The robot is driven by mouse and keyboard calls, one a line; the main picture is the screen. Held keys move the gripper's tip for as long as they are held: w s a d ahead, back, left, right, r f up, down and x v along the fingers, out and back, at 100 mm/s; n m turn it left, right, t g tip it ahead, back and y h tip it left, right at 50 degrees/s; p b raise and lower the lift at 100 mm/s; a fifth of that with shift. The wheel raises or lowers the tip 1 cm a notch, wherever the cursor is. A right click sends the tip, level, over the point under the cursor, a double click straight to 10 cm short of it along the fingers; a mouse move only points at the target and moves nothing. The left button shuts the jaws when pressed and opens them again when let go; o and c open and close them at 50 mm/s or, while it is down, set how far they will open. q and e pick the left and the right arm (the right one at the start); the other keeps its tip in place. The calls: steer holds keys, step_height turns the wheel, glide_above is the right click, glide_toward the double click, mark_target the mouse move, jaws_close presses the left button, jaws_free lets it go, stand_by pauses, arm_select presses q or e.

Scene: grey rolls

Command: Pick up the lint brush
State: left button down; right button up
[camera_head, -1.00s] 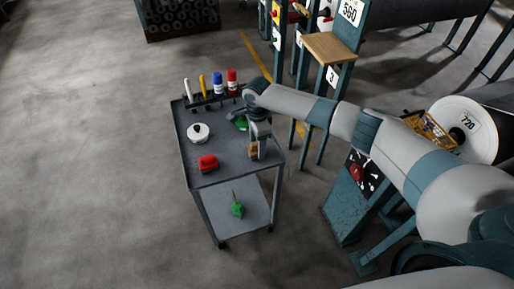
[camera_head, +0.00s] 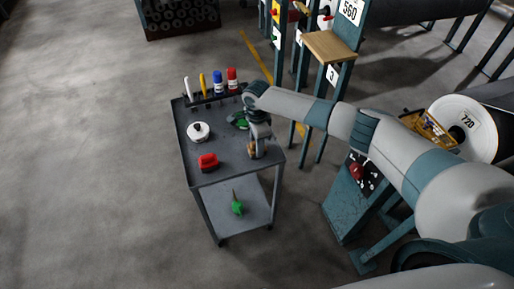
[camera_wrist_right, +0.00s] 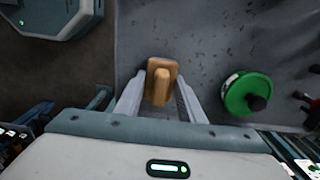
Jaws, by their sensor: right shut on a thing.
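The lint brush, a small wooden block with a raised wooden handle, is at the front right corner of the cart's grey top shelf. It shows in the wrist view (camera_wrist_right: 161,72) between my right fingers and in the head view (camera_head: 252,153), partly hidden by the gripper. My right gripper (camera_head: 258,147) comes down on it from above; in the wrist view the right gripper (camera_wrist_right: 160,95) has a finger at each side of the brush, shut on it. I cannot tell whether the brush is off the shelf. My left gripper is not in view.
The cart's top shelf (camera_head: 225,150) also bears a red object (camera_head: 208,161), a white round object (camera_head: 198,131), a green round item (camera_wrist_right: 247,94) and a rack with several markers (camera_head: 218,84). A green object (camera_head: 237,207) lies on the lower shelf. Open floor is left.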

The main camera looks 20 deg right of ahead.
steer(key=shift+w+r+b, duration=0.1)
steer(key=shift+r+b, duration=0.2)
steer(key=shift+r, duration=0.55)
step_height(320, 180, up, 2)
steer(key=shift+d+r+b, duration=0.1)
steer(key=shift+r+b, duration=0.15)
steer(key=shift+b, duration=0.15)
steer(key=s+d+r+b, duration=0.2)
steer(key=s+d+r, duration=0.5)
steer(key=d, duration=0.2)
steer(key=shift+s, duration=0.2)
steer(key=o, duration=0.6)
steer(key=shift+f, duration=0.1)
steer(key=shift+c, duration=0.2)
steer(key=c, duration=0.4)
